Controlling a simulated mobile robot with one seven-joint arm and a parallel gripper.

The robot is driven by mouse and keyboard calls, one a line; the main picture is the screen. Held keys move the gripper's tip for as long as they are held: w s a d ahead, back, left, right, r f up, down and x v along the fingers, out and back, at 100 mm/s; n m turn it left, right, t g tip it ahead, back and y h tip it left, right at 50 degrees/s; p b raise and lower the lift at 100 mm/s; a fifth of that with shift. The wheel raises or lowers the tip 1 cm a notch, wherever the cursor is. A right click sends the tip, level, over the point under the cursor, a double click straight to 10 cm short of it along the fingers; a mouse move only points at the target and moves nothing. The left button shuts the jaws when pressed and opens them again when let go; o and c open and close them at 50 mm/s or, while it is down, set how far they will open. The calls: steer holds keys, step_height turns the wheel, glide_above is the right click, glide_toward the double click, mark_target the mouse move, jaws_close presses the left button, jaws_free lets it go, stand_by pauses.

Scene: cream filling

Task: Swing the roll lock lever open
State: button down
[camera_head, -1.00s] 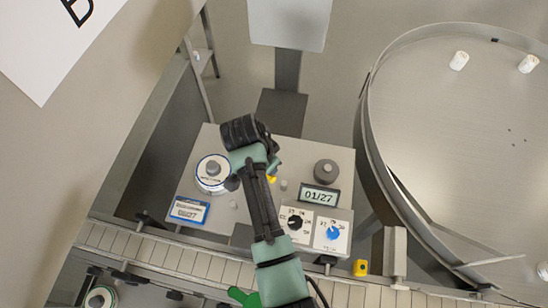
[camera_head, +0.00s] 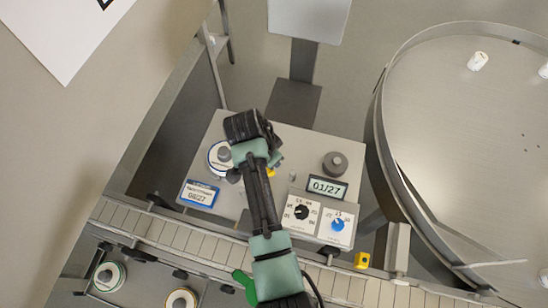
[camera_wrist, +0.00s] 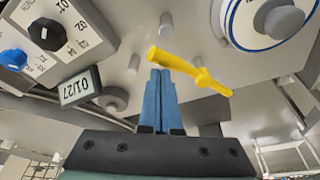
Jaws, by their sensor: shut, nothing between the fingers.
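The yellow roll lock lever (camera_wrist: 190,70) shows in the wrist view, lying slantwise just past my fingertips. Only a small yellow bit of the lever (camera_head: 271,172) shows beside my arm in the head view; the rest is hidden. My gripper (camera_wrist: 159,75) has its blue fingers shut together and empty, their tips close to the lever's left part. I cannot tell whether they touch it. In the head view my arm covers the fingers. The roll (camera_wrist: 283,20), white with a blue ring and grey hub, is at the upper right of the wrist view; it also shows in the head view (camera_head: 217,158).
Grey pegs stand around the lever on the panel. A display (camera_head: 326,187) reading 01/27, a black dial (camera_head: 302,212) and a blue dial (camera_head: 337,225) sit to the right. A blue-framed label (camera_head: 199,194) is at left. A conveyor (camera_head: 170,236) runs in front; a round table (camera_head: 470,130) stands right.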

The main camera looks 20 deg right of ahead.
step_height(320, 180, up, 12)
steer(key=shift+d+f+b, duration=0.15)
steer(key=shift+d+b, duration=0.15)
stand_by(0.4)
stand_by(0.5)
